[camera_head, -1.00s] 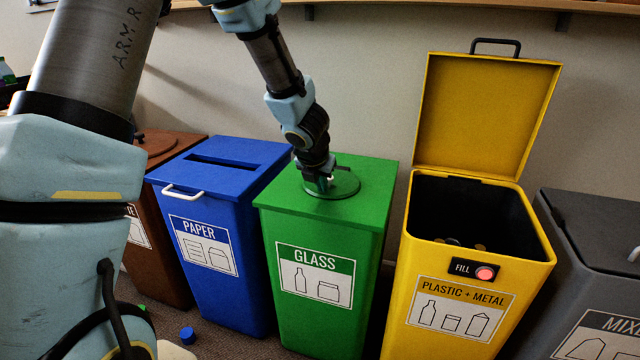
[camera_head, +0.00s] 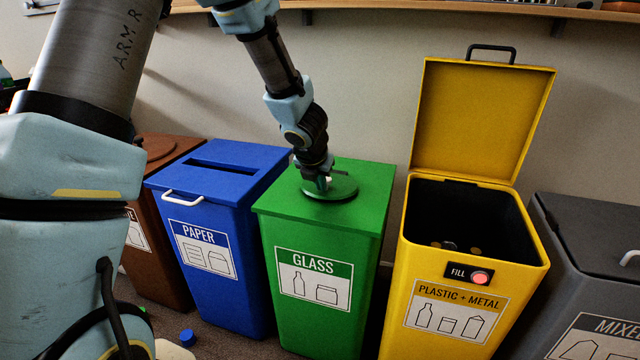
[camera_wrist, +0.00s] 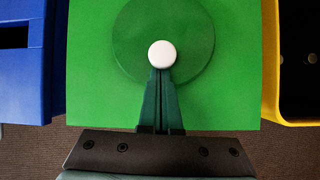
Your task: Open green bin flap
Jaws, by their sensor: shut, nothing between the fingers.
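The green bin (camera_head: 323,262) labelled GLASS stands between the blue and yellow bins. A round green flap (camera_head: 345,187) lies flat in its top and looks closed. In the wrist view the flap (camera_wrist: 190,28) is a darker green disc with a white round knob (camera_wrist: 162,54) on it. My gripper (camera_head: 325,182) is over the flap. In the wrist view its fingers (camera_wrist: 161,75) are together, with their tips at the near edge of the knob. I cannot tell whether they touch it. My gripper hides part of the flap in the head view.
The blue PAPER bin (camera_head: 212,240) is close on the left, with a brown bin (camera_head: 150,240) beyond it. The yellow bin (camera_head: 450,315) on the right has its lid (camera_head: 485,115) raised. A grey bin (camera_head: 590,260) is at far right. A blue cap (camera_head: 187,337) lies on the floor.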

